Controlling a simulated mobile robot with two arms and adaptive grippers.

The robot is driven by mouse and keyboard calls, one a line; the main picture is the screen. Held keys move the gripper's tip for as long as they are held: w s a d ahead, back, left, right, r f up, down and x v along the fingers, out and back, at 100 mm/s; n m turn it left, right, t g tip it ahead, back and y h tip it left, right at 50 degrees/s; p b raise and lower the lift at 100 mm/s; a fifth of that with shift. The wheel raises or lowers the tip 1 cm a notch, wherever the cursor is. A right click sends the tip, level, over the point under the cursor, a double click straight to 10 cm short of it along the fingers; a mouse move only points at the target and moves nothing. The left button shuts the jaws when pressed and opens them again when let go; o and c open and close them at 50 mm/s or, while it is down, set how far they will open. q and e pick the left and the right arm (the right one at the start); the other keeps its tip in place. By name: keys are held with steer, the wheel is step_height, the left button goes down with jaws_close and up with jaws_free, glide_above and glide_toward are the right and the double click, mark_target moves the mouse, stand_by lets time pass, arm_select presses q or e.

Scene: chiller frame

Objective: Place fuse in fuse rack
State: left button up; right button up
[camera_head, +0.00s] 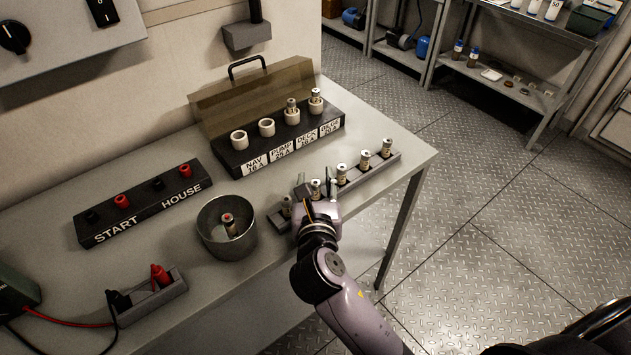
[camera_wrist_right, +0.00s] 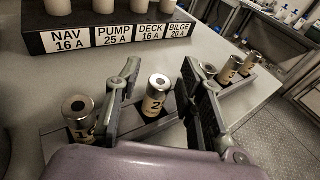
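My right gripper (camera_head: 316,181) is open over a grey strip rack (camera_head: 350,184) at the table's front edge. A cream, metal-capped fuse (camera_wrist_right: 156,96) marked with a 2 stands upright between its fingers, with gaps on both sides. Several similar fuses stand in the strip, including one to the left (camera_wrist_right: 80,118). Behind is a black fuse block (camera_head: 238,168) labelled NAV 16 A, PUMP 25 A, DECK 16 A and BILGE 20 A. Its NAV (camera_head: 239,138) and PUMP (camera_head: 267,127) holders look empty; DECK and BILGE hold fuses (camera_head: 292,105). My left gripper is not in view.
A black START/HOUSE terminal bar (camera_head: 143,207) and a grey clip holder (camera_head: 150,299) lie further left. A translucent brown cover (camera_head: 250,98) stands behind the block.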

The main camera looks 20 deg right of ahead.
steer(key=shift+r, duration=0.1)
steer(key=shift+s+r, duration=0.15)
steer(key=p+v, duration=0.4)
steer(key=v, duration=0.7)
steer(key=shift+s+p, duration=0.3)
steer(key=shift+a, duration=0.15)
steer(key=shift+c, duration=0.2)
stand_by(0.5)
